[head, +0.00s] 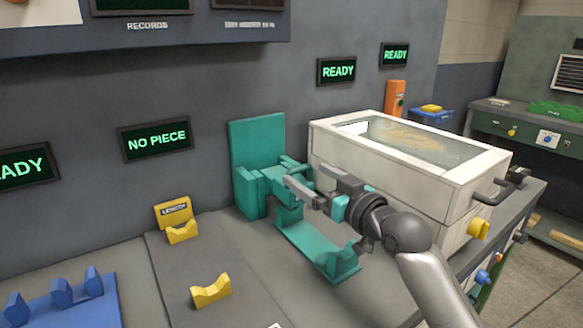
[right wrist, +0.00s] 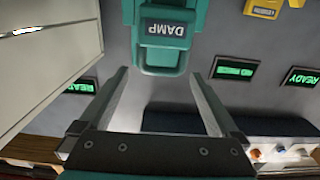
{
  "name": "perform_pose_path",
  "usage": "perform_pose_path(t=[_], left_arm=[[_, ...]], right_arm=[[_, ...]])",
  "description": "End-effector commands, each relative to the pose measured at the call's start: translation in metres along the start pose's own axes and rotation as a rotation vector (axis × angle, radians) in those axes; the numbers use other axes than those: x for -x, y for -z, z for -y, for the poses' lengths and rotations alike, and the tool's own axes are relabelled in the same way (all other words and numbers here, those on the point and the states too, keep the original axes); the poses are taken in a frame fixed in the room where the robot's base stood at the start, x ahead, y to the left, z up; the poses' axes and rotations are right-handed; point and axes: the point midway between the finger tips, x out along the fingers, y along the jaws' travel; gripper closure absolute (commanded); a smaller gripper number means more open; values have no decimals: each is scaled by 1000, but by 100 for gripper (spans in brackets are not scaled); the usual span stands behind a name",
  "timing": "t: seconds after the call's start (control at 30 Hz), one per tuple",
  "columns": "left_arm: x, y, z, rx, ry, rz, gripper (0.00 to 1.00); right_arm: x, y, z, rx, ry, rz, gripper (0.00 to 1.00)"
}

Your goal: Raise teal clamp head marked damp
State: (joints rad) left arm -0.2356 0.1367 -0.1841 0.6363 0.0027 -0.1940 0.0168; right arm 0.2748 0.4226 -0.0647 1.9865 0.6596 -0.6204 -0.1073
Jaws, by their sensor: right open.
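The teal clamp station (head: 257,140) stands against the wall with a back plate, a side block and a low cradle (head: 318,248) in front. The clamp head marked DAMP shows in the right wrist view (right wrist: 160,55), its label upside down. In the head view my fingers partly hide it. My right gripper (head: 305,176) is open at the clamp head. In the right wrist view its two fingers (right wrist: 160,72) lie apart, with the clamp head at their tips and the space between them empty; contact cannot be told. My left gripper is not in view.
A white box with a glass lid (head: 400,150) stands close to the right of the clamp. A yellow LENGTH gauge (head: 175,215), a yellow cradle (head: 211,291) and a blue fixture (head: 70,300) sit to the left. A wall screen reads NO PIECE (head: 155,140).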

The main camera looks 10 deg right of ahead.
Motion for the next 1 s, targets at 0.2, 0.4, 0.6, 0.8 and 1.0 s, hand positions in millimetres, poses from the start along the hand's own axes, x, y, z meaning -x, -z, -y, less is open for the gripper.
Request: perform_pose_path(t=[0.2, 0.4, 0.6, 0.8, 1.0], left_arm=[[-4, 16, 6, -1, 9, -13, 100], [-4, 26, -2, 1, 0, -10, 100], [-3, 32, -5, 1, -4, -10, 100], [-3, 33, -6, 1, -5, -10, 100], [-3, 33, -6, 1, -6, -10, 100]], right_arm=[[-34, -1, 0, -3, 0, -1, 2], [-58, -1, 0, -2, 0, 0, 2], [-70, -1, 0, -1, 0, 0, 2], [-72, -1, 0, 0, 0, 1, 2], [-72, -1, 0, -1, 0, 1, 11]])
